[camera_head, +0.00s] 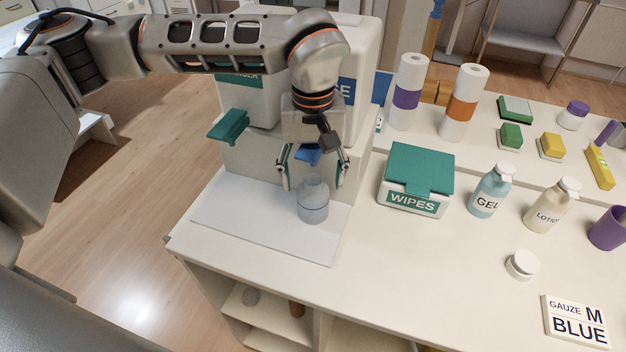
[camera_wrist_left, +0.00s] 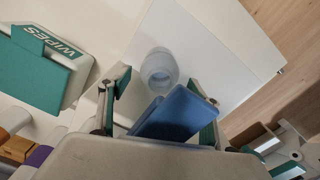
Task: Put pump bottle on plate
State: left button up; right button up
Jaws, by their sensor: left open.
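A pale translucent bottle (camera_head: 313,205) with a narrower neck stands upright on a flat white plate (camera_head: 235,218) in front of the dispenser unit. My left gripper (camera_head: 313,181) is open, pointing down, with its fingers on either side of the bottle's top in the head view. In the left wrist view the bottle (camera_wrist_left: 159,70) shows beyond the open fingertips of my left gripper (camera_wrist_left: 160,88). I cannot tell whether a finger touches it. A blue dispenser lever (camera_head: 307,154) shows between the fingers and partly blocks the wrist view. My right gripper is not in view.
The white dispenser unit (camera_head: 248,165) with a green lever (camera_head: 229,125) stands close behind my gripper. A wipes box (camera_head: 418,172), a gel bottle (camera_head: 489,193) and a lotion bottle (camera_head: 551,207) stand to the right.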

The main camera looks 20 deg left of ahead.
pick_arm(q)
notch_tip(320, 180, up, 11)
jog(key=shift+f, duration=0.1)
jog(key=shift+s, duration=0.1)
dwell(0.6)
